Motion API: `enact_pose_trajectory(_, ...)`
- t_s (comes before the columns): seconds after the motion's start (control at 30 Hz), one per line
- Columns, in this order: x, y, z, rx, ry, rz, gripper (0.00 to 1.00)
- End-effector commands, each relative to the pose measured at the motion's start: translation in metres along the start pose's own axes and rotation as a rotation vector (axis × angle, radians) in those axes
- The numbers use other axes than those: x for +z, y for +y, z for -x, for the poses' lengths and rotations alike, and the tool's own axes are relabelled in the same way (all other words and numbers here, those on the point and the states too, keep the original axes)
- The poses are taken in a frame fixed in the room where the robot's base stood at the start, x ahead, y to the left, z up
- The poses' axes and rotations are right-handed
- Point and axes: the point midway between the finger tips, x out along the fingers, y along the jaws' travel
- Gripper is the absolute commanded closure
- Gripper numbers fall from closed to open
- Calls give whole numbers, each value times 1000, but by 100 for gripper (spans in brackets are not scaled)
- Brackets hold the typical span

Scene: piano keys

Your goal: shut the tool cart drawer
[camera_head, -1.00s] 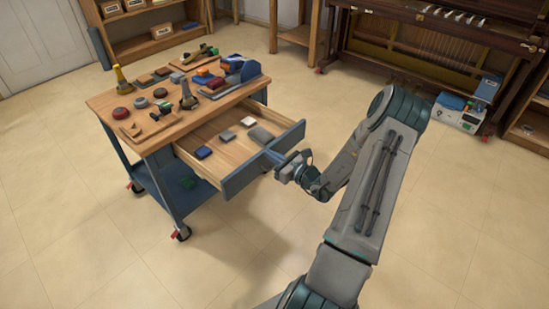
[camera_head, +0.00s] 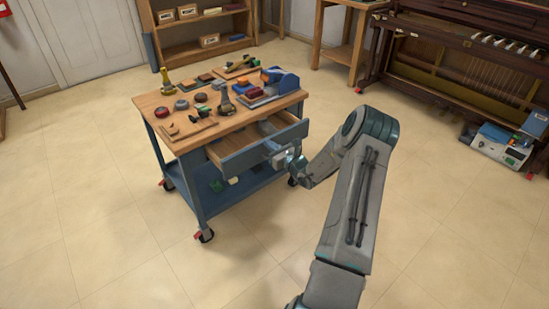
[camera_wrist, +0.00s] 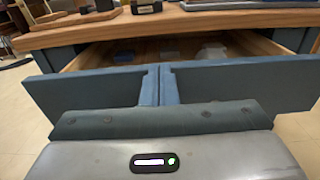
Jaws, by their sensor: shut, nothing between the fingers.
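The tool cart (camera_head: 215,112) has a wooden top and a blue frame. Its drawer is partly open toward my arm, with its blue front (camera_head: 245,157) standing out from the cart. The wrist view shows the drawer front (camera_wrist: 240,85) across the picture and a gap behind it into the wooden interior. My gripper (camera_head: 273,148) is shut and empty, its fingertips at the middle of the drawer front. They appear to touch it, though exact contact is hard to tell. The fingers also show in the wrist view (camera_wrist: 160,75). Most of the drawer's contents are hidden or dim.
A lower shelf (camera_head: 240,190) and casters are below. An opened piano (camera_head: 455,70) stands at the back right, with an equipment box (camera_head: 503,147) on the floor.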

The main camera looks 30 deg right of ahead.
Motion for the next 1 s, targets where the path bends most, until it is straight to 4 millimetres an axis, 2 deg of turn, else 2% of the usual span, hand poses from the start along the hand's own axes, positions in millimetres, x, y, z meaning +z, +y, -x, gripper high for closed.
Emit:
enact_pose_trajectory(0.03,-2,0,-13,1,-3,1,100)
enact_pose_trajectory(0.2,-2,2,-47,4,-2,1,100)
enact_pose_trajectory(0.4,-2,4,-72,6,-1,0,100)
enact_pose_trajectory(0.6,0,4,-81,7,0,0,100)
enact_pose_trajectory(1.0,0,4,-82,6,0,0,100)
